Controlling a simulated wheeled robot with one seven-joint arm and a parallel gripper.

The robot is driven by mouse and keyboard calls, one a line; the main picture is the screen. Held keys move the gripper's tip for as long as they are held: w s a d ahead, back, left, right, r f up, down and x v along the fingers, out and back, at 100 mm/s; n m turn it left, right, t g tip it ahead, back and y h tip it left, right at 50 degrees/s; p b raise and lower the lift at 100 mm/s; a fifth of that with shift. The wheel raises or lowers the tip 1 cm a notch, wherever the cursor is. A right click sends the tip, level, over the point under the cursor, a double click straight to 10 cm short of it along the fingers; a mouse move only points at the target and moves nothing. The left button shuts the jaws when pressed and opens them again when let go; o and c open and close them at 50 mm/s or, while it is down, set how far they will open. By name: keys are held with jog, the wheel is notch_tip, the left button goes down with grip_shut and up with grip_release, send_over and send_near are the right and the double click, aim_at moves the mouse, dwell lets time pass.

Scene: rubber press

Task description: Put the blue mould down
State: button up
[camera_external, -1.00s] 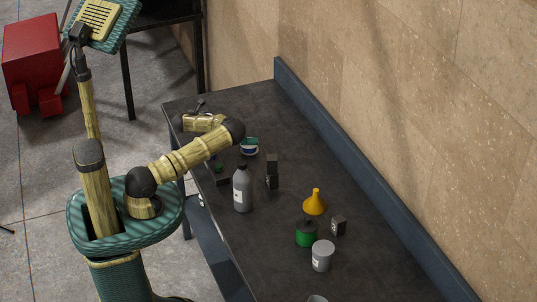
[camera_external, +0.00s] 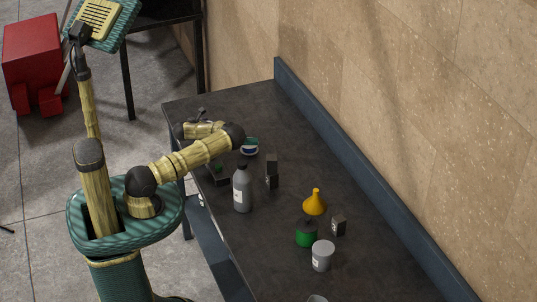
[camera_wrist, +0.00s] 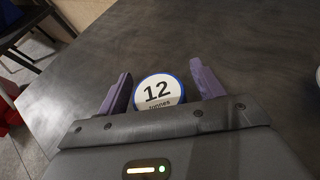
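In the wrist view, my gripper (camera_wrist: 160,72) has its two purple fingers apart. Between them is a round white face with a blue rim (camera_wrist: 158,91), marked "12 tonnes". A narrow gap shows on each side of it, and its lower part is hidden behind my gripper's body. I cannot tell whether this face belongs to the blue mould. No blue mould can be made out clearly there.
The strip along the back wall is clear.

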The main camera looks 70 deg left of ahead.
jog(key=shift+r, duration=0.1)
jog(key=b+v, duration=0.1)
jog(key=v, duration=1.1)
